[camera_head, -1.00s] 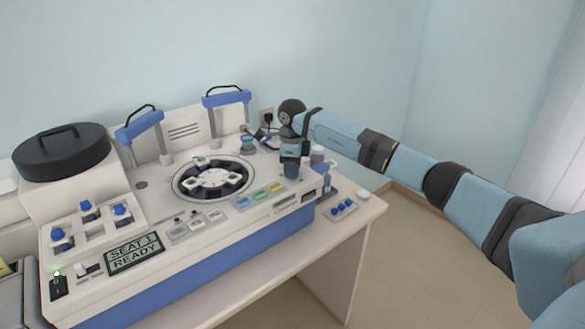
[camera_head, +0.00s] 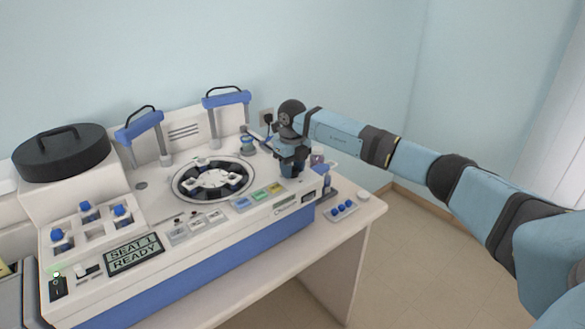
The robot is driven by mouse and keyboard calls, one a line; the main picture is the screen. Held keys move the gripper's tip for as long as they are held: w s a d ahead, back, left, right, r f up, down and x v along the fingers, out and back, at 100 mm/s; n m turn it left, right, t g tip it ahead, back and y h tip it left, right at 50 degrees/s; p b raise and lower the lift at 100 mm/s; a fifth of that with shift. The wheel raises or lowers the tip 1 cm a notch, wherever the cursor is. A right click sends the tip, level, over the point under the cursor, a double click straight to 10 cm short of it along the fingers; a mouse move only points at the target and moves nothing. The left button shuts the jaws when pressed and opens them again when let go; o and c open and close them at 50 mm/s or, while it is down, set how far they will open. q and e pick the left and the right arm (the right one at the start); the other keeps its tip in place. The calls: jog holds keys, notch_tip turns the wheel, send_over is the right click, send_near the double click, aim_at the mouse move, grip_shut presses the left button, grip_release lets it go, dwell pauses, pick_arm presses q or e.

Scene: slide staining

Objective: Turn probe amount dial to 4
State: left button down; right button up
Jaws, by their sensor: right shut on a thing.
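The staining machine (camera_head: 200,270) stands on a white table, with a display (camera_head: 134,254) that reads "SEAT 1 READY". My right gripper (camera_head: 291,172) points down at the right end of the machine's top panel. It is shut on a small blue dial (camera_head: 288,171), most of which the fingers hide. I cannot read the dial's setting or see any number marks. My left gripper is not in view.
A round slide carousel (camera_head: 213,181) lies left of my right gripper. Two blue-topped arms (camera_head: 226,98) rise behind it. A tray with blue pieces (camera_head: 341,210) sits at the right table edge. A black lidded drum (camera_head: 61,150) stands at far left.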

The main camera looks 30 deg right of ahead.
dwell(0.5)
jog(key=o, duration=0.9)
notch_tip(320, 180, up, 14)
jog(key=shift+f+b, duration=0.1)
jog(key=shift+b, duration=1)
